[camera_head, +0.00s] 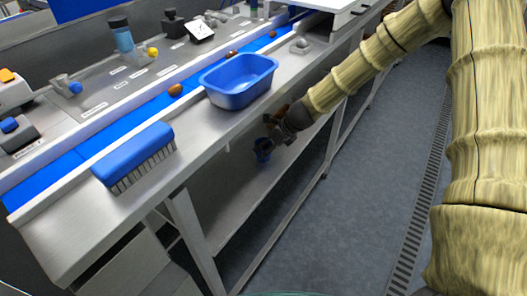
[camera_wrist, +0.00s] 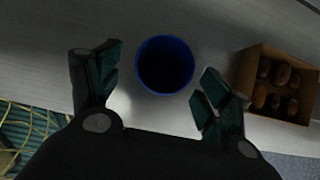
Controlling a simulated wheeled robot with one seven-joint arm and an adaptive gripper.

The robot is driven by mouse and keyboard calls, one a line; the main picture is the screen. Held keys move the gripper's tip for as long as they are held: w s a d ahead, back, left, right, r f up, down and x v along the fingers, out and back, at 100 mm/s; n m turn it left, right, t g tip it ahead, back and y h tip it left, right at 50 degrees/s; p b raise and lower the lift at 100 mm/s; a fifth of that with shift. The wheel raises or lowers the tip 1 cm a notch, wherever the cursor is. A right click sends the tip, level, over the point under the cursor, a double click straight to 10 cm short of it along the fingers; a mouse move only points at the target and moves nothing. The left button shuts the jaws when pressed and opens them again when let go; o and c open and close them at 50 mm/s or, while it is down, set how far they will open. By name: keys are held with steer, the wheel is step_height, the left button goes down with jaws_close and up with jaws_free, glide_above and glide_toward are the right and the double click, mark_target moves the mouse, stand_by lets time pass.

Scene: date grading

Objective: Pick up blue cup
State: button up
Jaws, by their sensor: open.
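The blue cup (camera_wrist: 165,66) stands between the two fingers of my gripper (camera_wrist: 158,78) in the wrist view, its dark opening facing the camera. The gripper is open, with a gap visible on both sides of the cup. In the head view the blue cup (camera_head: 263,150) shows small and dark on the shelf under the workbench, just below my gripper (camera_head: 270,138). The cup's base is hidden.
The steel workbench (camera_head: 205,140) overhangs the shelf (camera_head: 240,203). On it are a blue basin (camera_head: 238,80), a blue brush (camera_head: 135,152) and a blue conveyor belt (camera_head: 140,112). A brown box (camera_wrist: 250,72) with several brown dates sits right of the cup.

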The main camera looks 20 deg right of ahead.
steer(key=shift+d+p+x, duration=0.2)
steer(key=shift+p+x, duration=0.4)
steer(key=shift+x, duration=1.7)
steer(key=shift+c, duration=0.2)
steer(key=c, duration=0.9)
